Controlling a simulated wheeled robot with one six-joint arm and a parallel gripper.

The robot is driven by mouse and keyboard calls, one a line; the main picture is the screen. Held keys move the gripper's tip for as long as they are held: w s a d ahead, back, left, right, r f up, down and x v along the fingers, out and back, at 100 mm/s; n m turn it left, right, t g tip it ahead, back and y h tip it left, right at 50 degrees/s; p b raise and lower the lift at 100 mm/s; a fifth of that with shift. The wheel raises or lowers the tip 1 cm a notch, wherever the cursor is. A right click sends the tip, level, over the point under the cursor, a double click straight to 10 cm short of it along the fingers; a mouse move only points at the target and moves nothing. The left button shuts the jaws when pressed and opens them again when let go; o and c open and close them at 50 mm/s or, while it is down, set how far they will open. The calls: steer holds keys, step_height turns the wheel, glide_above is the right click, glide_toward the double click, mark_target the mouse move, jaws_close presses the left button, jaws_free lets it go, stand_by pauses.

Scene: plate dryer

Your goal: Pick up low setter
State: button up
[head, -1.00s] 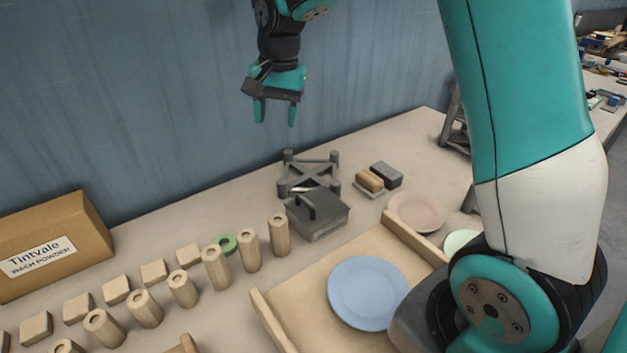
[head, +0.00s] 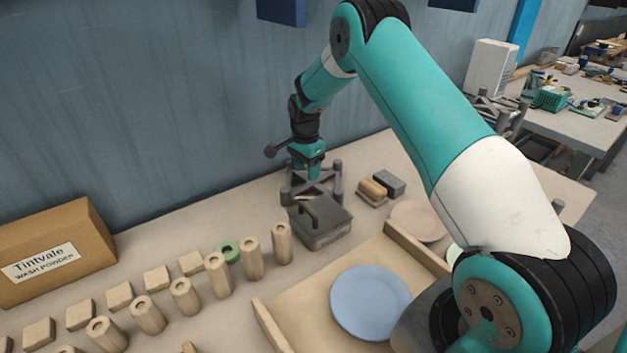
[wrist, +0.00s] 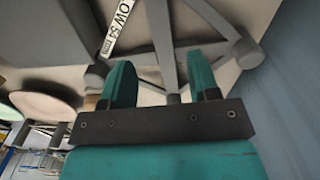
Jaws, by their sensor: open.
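The low setter (head: 297,190) is a grey frame with corner posts and crossed bars, standing near the wall on the table. Its white label reading "LOW 54 mm" shows in the wrist view, where a grey bar of the setter (wrist: 160,35) runs down between the finger lines. My gripper (head: 308,166) is down at the setter's top, pointing downward. In the wrist view its two teal fingers (wrist: 163,78) are apart, one on each side of that bar. Whether they touch it I cannot tell. The fingertips are hidden in the head view.
A grey lidded box with a handle (head: 327,226) stands just in front of the setter. A brush and dark block (head: 389,184) lie to its right. Wooden pegs (head: 251,258), a blue plate (head: 370,302) in a wooden tray and a cardboard box (head: 60,250) stand nearer.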

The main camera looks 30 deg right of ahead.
mark_target(305, 186)
steer(key=shift+w+a+f+p, duration=0.1)
steer(key=shift+f+p, duration=0.4)
steer(key=shift+f, duration=1)
steer(key=shift+w+a+f+p, duration=0.1)
steer(key=shift+f+p, duration=0.4)
steer(key=shift+f, duration=0.95)
jaws_close()
